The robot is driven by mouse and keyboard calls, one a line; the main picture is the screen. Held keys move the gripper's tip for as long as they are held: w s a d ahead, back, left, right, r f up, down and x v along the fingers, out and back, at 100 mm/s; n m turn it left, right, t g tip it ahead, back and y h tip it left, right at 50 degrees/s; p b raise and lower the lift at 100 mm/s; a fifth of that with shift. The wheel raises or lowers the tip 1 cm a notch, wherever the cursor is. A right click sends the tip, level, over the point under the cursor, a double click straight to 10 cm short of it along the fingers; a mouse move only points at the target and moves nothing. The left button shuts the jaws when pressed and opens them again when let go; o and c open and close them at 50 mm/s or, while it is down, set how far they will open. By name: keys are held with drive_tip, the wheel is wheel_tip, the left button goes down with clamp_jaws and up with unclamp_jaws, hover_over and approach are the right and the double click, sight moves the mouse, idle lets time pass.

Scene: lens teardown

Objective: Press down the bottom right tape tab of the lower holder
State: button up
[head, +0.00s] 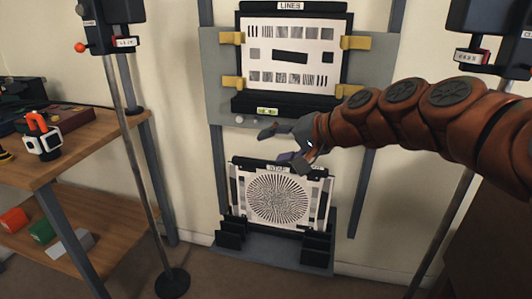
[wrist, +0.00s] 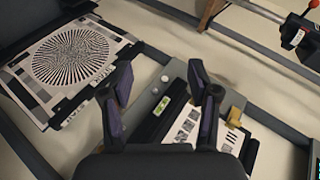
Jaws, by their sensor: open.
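The lower holder (head: 270,250) has a dark ledge with black blocks and carries a chart with a radial star pattern (head: 277,198). I make out no tape tab at its bottom right in the head view. The star chart also shows at left in the wrist view (wrist: 72,58). Yellow tabs show on the upper holder around the LINES chart (head: 290,52), including a bottom right one (head: 350,89), partly close to my arm. My gripper (head: 279,144) is open and empty, in front of the gap between the two holders, above the star chart's top edge.
A green spirit level (head: 267,111) sits below the LINES chart and shows between my fingers in the wrist view (wrist: 161,105). Light stands with poles rise at left (head: 135,150) and right. A wooden workbench (head: 90,140) with tools stands at left.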

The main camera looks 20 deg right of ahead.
drive_tip(key=shift+n+g, duration=0.6)
drive_tip(key=shift+g, duration=0.1)
drive_tip(key=shift+s+a+f+p, duration=0.15)
drive_tip(key=shift+s+a+f, duration=0.15)
drive_tip(key=shift+a, duration=0.25)
drive_tip(key=shift+s+a+f+p, duration=0.15)
drive_tip(key=shift+s+a+f, duration=0.15)
drive_tip(key=shift+a, duration=0.2)
drive_tip(key=shift+s+a+f+p, duration=0.2)
drive_tip(key=shift+s+a, duration=0.1)
drive_tip(key=shift+a, duration=0.25)
drive_tip(key=s+a+r+n+g+h+p, duration=0.1)
drive_tip(key=s+a+r+n+g+p, duration=0.2)
drive_tip(key=s+p, duration=0.4)
drive_tip(key=s+a+r+n+g+h+p, duration=0.1)
drive_tip(key=s+a+r+g+p, duration=0.25)
drive_tip(key=p, duration=0.55)
drive_tip(key=s+d+r+n+g+h+p, duration=0.1)
drive_tip(key=s+d+r+g+h+p, duration=0.1)
drive_tip(key=s+p, duration=0.5)
drive_tip(key=s+d+r+n+g+h+p, duration=0.1)
drive_tip(key=s+r+p, duration=0.3)
drive_tip(key=s+p, duration=0.4)
drive_tip(key=shift+s+d+r+n+g+h+p, duration=0.35)
drive_tip(key=shift+s+d+h, duration=0.35)
drive_tip(key=shift+s, duration=0.55)
